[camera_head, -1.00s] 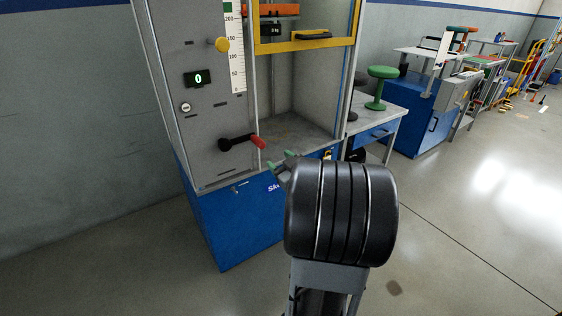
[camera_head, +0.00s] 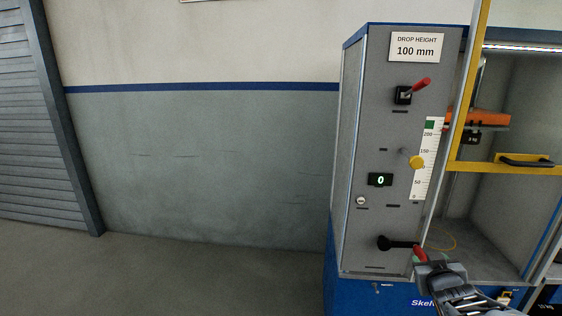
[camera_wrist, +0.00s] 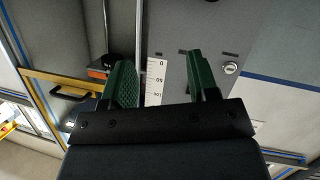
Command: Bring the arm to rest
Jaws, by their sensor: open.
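My gripper (camera_wrist: 160,75) is open, with its two green finger pads apart and nothing between them in the wrist view. In the head view my gripper (camera_head: 428,262) is at the lower right, in front of the grey machine panel (camera_head: 355,220). It overlaps the area by the black lever with the red grip (camera_head: 420,254); I cannot tell whether they touch. My arm behind it runs out of the bottom of the picture.
A yellow-framed guard (camera_head: 500,167) is raised at the right. The floor (camera_head: 150,275) at the left is clear.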

